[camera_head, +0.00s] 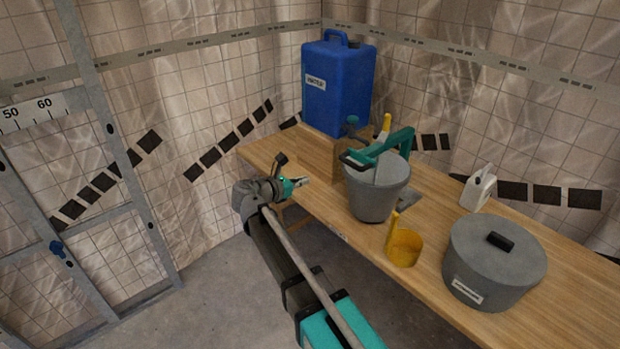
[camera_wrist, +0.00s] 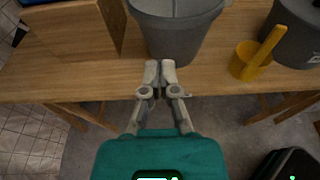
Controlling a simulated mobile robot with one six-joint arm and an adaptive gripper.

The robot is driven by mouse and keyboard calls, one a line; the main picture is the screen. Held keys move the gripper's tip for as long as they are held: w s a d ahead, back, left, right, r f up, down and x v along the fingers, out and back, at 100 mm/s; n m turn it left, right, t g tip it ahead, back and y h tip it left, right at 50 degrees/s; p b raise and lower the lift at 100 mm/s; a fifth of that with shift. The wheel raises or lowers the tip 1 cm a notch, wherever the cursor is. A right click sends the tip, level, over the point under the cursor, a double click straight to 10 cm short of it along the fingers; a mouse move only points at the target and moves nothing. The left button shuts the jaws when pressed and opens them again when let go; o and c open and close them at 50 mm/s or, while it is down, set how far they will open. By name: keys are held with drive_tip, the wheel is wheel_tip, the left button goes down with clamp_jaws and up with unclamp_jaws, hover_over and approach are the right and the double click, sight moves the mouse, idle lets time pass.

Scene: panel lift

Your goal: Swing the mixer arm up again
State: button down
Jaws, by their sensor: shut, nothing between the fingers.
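The mixer's teal arm (camera_head: 385,147) reaches over the grey bucket (camera_head: 372,202) on the bench, with a dark-edged loop at its left end. It lies close above the rim, tilted slightly down to the left. The mixer arm does not show in the wrist view, where only the lower part of the bucket (camera_wrist: 178,38) is in sight. My gripper (camera_head: 304,181) is left of the bucket near the bench's front edge, apart from bucket and arm. In the wrist view its fingertips (camera_wrist: 160,66) are together with nothing between them, in front of the bucket.
A yellow scoop (camera_head: 404,248) and a lidded grey pot (camera_head: 494,268) stand right of the bucket on the wooden bench (camera_head: 270,150). A blue water container (camera_head: 338,90) and a wooden box (camera_wrist: 75,30) stand behind and left. A white bottle (camera_head: 479,190) is farther back.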

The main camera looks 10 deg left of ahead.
drive_tip(key=r+x, duration=0.2)
drive_tip(key=x, duration=1)
drive_tip(key=shift+d+r, duration=0.2)
drive_tip(key=shift+r, duration=0.25)
drive_tip(key=shift+w, duration=0.15)
drive_tip(key=shift+p, duration=0.3)
